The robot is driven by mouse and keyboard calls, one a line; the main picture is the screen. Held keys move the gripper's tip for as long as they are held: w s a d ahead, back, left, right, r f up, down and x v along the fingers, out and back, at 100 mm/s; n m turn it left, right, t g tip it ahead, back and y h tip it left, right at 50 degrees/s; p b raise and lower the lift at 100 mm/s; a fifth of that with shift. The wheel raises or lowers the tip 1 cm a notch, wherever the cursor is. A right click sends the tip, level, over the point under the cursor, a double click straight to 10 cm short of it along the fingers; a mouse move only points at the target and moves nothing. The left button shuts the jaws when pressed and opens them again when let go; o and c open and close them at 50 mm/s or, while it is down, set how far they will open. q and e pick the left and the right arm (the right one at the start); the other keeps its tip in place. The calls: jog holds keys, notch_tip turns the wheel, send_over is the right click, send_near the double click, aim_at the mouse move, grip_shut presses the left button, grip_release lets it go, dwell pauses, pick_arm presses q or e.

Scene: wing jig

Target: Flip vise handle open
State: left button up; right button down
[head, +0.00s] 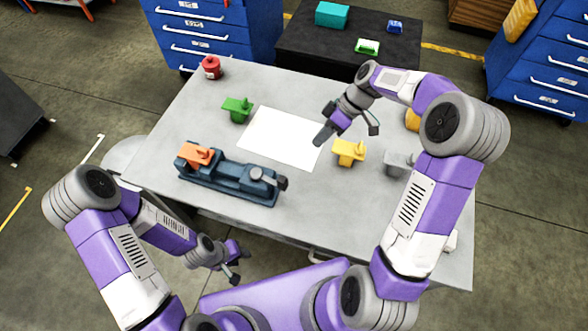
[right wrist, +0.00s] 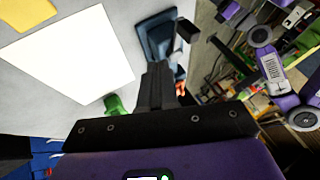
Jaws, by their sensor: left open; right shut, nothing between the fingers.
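The blue-grey vise (head: 228,187) lies along the table's front left edge, with an orange part (head: 196,154) at its left end. Its handle (head: 268,179), a light lever with a dark end, is at the vise's right end. The vise (right wrist: 157,38) also shows in the right wrist view, partly hidden behind my fingers. My right gripper (head: 322,137) is shut and empty above the right edge of the white sheet, up and to the right of the handle, apart from it. My left gripper (head: 237,264) is open and empty, in front of the table edge, below the vise.
The white sheet (head: 280,138) lies mid-table. A green part (head: 238,108) and a red object (head: 211,68) are at the left; a yellow part (head: 348,151) and a grey part (head: 398,163) are at the right. Blue drawer cabinets (head: 205,30) and a dark table (head: 345,45) stand behind.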

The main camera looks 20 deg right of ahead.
jog(key=s+a+f+b, duration=0.1)
jog(key=s+a+f, duration=0.2)
jog(key=a+f, duration=0.5)
jog(key=shift+s+a, duration=0.3)
jog(key=shift+a, duration=0.1)
